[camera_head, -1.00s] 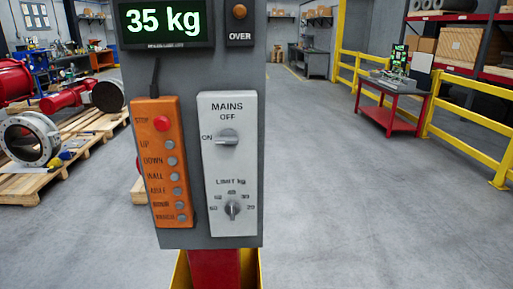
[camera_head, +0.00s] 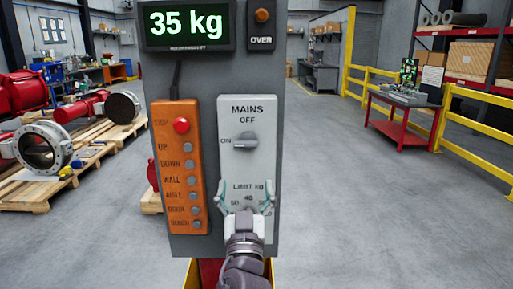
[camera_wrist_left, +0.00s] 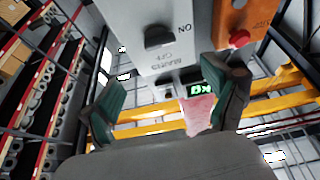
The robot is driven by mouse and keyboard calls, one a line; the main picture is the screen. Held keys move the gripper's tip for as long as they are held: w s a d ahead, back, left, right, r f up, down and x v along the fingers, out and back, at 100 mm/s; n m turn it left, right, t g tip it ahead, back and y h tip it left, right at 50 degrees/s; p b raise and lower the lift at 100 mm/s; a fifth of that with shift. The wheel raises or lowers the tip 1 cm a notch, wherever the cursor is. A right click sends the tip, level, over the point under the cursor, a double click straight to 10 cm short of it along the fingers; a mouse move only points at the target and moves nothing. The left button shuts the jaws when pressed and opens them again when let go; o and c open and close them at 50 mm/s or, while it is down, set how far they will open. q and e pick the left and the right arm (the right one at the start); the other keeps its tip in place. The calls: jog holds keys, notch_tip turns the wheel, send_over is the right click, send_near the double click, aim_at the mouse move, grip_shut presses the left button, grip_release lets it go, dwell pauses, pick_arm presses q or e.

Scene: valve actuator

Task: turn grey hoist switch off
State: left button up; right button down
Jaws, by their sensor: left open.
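The grey MAINS switch knob (camera_head: 245,142) is on the white panel (camera_head: 230,170) in the head view, with its handle lying across toward the ON label at left; OFF is printed above. My left gripper (camera_head: 246,190) is open and empty, in front of the panel below the knob, with its fingers over the LIMIT kg area. The lower limit dial is hidden behind it. In the left wrist view the knob (camera_wrist_left: 160,38) shows upside down, beyond the two spread fingers (camera_wrist_left: 170,80) and apart from them. My right gripper is not in view.
An orange button box (camera_head: 180,165) with a red STOP button is left of the panel. A display (camera_head: 187,25) reading 35 kg and an OVER lamp (camera_head: 262,15) are above. Pallets with valves stand at left; a red table (camera_head: 403,115) and yellow railing at right. Floor between is clear.

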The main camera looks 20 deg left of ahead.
aim_at(246, 147)
pick_arm(q)
jog(key=p+x, duration=0.4)
jog(key=x, duration=0.7)
jog(key=shift+w+a, duration=0.1)
jog(key=shift+w, duration=0.15)
jog(key=shift+w+a+r+p, duration=0.2)
jog(key=shift+w+p, duration=0.1)
jog(key=shift+w, duration=0.25)
jog(key=c, duration=1.1)
